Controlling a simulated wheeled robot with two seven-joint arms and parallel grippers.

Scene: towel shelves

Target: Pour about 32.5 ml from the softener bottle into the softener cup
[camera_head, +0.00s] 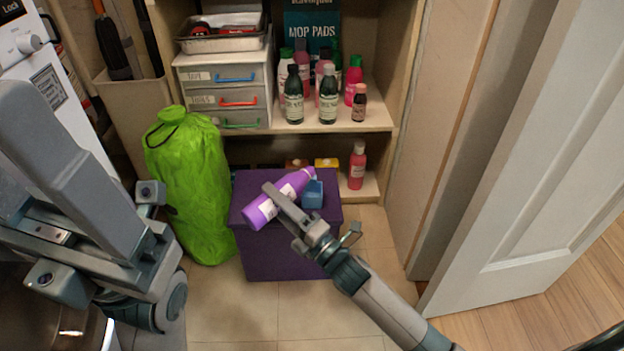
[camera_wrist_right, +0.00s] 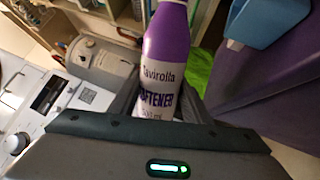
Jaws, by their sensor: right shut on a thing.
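The purple softener bottle (camera_head: 282,197) is held tilted above a purple box, its neck up to the right and its base down to the left. My right gripper (camera_head: 272,192) is shut on it. In the right wrist view the bottle (camera_wrist_right: 165,60) shows its softener label; its mouth is cut off at the top. The blue softener cup (camera_head: 313,195) stands on the box, just right of the bottle, below its neck. It also shows in the right wrist view (camera_wrist_right: 252,20). No liquid is visible. My left gripper (camera_head: 60,150) is large at the left; its fingertip gap is hidden.
The purple box (camera_head: 280,255) stands on the tiled floor before a shelf (camera_head: 345,122) with several bottles and a drawer unit (camera_head: 218,78). A green bag (camera_head: 190,185) stands close left. A white door (camera_head: 535,170) is at right. The floor before the box is clear.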

